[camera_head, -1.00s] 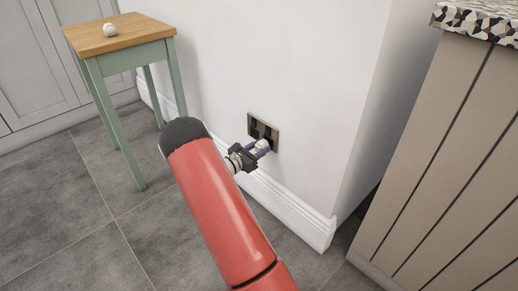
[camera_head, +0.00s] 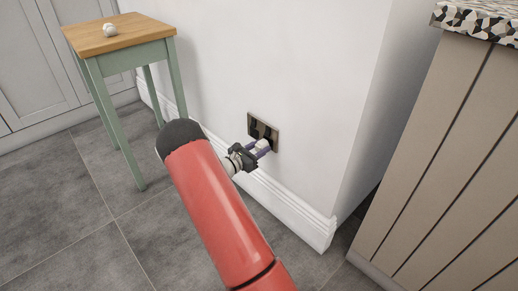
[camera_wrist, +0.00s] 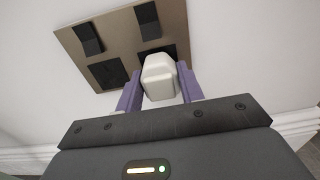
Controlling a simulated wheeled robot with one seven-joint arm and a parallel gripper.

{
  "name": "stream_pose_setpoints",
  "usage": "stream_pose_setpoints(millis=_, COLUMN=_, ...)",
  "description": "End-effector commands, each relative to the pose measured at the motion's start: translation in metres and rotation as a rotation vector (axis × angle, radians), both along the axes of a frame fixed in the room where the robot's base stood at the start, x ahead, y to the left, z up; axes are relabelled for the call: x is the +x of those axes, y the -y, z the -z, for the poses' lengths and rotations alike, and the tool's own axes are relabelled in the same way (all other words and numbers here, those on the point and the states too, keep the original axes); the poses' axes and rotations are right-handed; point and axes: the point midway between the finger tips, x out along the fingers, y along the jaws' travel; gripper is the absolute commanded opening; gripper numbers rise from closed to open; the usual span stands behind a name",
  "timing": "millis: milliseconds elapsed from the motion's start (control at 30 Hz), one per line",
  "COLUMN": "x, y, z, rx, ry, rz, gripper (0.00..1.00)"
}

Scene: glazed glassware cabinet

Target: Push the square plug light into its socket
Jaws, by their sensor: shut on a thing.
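The square plug light (camera_wrist: 158,78) is a small white block with rounded edges. My gripper (camera_wrist: 159,90) is shut on it, with one purple finger on each side. The light is at the right-hand opening of the brass socket plate (camera_wrist: 118,28) in the wrist view and covers part of that opening. Whether it touches or sits inside the opening cannot be told. In the head view, my gripper (camera_head: 258,150) holds the light (camera_head: 262,144) close to the lower right of the socket plate (camera_head: 254,124) on the white wall.
A white skirting board (camera_head: 290,208) runs below the socket. A green-legged stool (camera_head: 128,62) with a wooden top carries a small white object (camera_head: 110,30) at the left. A slatted cabinet (camera_head: 440,150) with a speckled top stands at the right. Grey tiled floor is open at the left.

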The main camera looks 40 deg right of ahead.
Motion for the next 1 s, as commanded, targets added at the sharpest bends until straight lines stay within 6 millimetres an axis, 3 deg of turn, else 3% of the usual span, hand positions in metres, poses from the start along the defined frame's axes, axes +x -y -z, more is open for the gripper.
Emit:
stream_pose_setpoints(millis=500, x=0.0007, y=0.0105, z=0.0005, rx=0.000, ry=0.000, rz=0.000, gripper=0.18)
stream_pose_setpoints(millis=533, x=0.0008, y=0.0107, z=0.0004, rx=0.000, ry=0.000, rz=0.000, gripper=0.39)
stream_pose_setpoints(millis=700, x=0.0008, y=0.0104, z=0.0002, rx=0.000, ry=0.000, rz=0.000, gripper=0.61)
stream_pose_setpoints(millis=1000, x=0.0009, y=0.0088, z=0.0003, rx=0.001, ry=0.000, rz=0.000, gripper=0.63)
